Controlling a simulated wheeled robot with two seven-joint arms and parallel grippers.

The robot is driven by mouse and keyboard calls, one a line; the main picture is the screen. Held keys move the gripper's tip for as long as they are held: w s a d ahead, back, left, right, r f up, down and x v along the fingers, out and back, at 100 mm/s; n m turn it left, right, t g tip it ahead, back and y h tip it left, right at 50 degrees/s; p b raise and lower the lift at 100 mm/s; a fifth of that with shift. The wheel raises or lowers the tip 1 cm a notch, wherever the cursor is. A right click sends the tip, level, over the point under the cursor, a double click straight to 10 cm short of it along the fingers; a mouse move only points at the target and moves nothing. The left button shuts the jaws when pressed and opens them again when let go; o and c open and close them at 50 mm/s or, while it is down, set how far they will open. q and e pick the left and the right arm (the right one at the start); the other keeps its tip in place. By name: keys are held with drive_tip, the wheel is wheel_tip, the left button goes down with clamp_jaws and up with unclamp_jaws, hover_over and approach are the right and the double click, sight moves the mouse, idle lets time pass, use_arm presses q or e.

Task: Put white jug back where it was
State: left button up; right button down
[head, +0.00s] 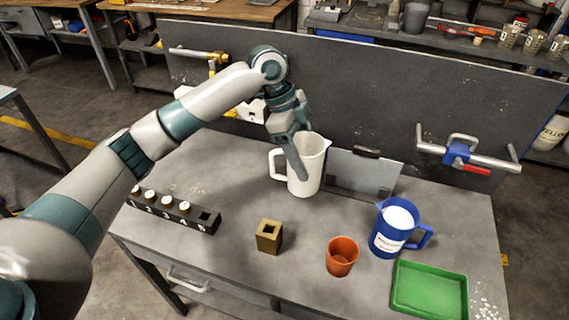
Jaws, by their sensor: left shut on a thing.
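The white jug (313,172) is upright near the back middle of the grey workbench, its handle pointing left. My left gripper (297,160) comes down on it from above and is shut on it at its upper left side, near the rim. One finger lies across the front of the jug; the other is hidden. I cannot tell whether the jug's base touches the bench or is slightly above it. My right gripper is not in view.
A blue jug (387,243) with white contents, an orange cup (342,257) and a green tray (400,287) stand at the front right. A brass block (269,237) and a numbered rack (178,217) are at the front left. A grey plate (362,174) and back panel (370,98) stand behind.

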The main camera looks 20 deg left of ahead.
use_arm(q)
drive_tip(key=w+a+f+p, duration=0.2)
drive_tip(key=w+a+f, duration=0.2)
drive_tip(key=a, duration=0.2)
drive_tip(key=shift+w+a+f, duration=0.15)
drive_tip(key=shift+a+f, duration=0.2)
drive_tip(key=shift+p, duration=0.3)
wheel_tip(320, 180, down, 4)
drive_tip(key=shift+p, duration=1)
drive_tip(key=shift+f, duration=0.15)
